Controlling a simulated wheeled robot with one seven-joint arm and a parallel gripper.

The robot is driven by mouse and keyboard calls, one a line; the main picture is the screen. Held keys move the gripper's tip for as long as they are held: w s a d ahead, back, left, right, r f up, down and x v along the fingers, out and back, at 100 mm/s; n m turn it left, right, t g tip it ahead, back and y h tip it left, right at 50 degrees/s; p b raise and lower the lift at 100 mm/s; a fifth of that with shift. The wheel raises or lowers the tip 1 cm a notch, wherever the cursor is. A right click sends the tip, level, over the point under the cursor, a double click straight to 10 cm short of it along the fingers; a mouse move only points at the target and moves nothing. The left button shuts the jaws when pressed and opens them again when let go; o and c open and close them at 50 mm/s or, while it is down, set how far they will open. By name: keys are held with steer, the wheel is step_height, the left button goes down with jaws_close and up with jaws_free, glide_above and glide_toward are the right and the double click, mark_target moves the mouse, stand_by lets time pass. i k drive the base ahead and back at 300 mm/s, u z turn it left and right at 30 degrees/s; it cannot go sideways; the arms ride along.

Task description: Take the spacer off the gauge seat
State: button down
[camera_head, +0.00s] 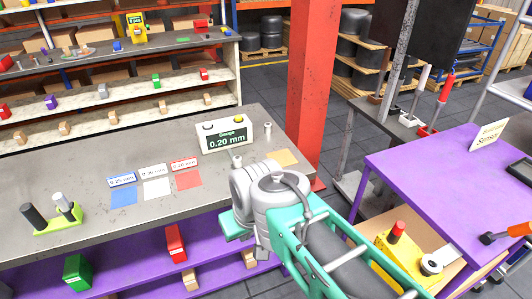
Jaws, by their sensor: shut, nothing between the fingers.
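The white gauge (224,133) stands at the back right of the grey bench and its display reads 0.20 mm. A small grey post (236,160) stands in front of it, partly behind my arm. I cannot make out a spacer on it or tell if it is the gauge seat. A pale peg (267,131) stands just right of the gauge. My gripper (262,249) is shut and empty at the bench's front edge, apart from the gauge. My own wrist and arm partly hide it.
A green holder (58,218) with two upright handles is at the left. A red column (315,85) stands behind the bench. A purple table (445,175) is at the right.

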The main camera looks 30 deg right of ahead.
mark_target(237, 160)
steer(key=z, duration=0.55)
steer(key=i, duration=1.2)
steer(key=u, duration=0.4)
steer(key=k, duration=1.7)
steer(key=u, duration=1.5)
steer(key=i, duration=2.15)
steer(key=z, duration=1.6)
